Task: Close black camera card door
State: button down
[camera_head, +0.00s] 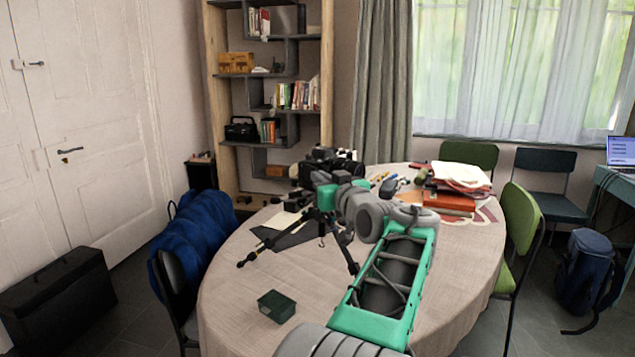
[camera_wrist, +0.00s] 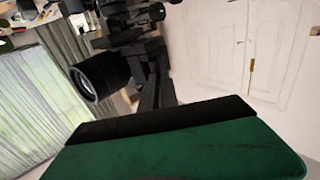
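The black camera (camera_head: 325,162) is mounted on a black tripod (camera_head: 318,216) that stands on the round table (camera_head: 235,300). My gripper (camera_head: 327,193), green with grey wrist parts behind it, is close against the camera and tripod head; whether it touches is unclear. In the wrist view, the camera (camera_wrist: 145,55) and its lens (camera_wrist: 100,76) appear tilted beyond a green gripper part with a black edge (camera_wrist: 165,120). I cannot make out the card door or its position. The fingers' opening is not visible.
A small dark green box (camera_head: 277,306) lies on the table's near side. Books and cloths (camera_head: 455,190) lie at the right rear. A blue-draped chair (camera_head: 190,240) is on the left and a green chair (camera_head: 520,225) on the right. The table's front left is mostly clear.

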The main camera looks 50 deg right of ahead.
jog(key=d+n+y+p, duration=0.1)
jog(key=d+n+t+y+p, duration=0.1)
jog(key=y, duration=0.1)
jog(key=d+n+y+p, duration=0.1)
jog(key=shift+s+d+t, duration=0.1)
jog(key=shift+s+t, duration=0.2)
dwell(0.4)
jog(key=c, duration=1.6)
grip_release()
jog(key=shift+d+f, duration=0.1)
jog(key=shift+c, duration=0.2)
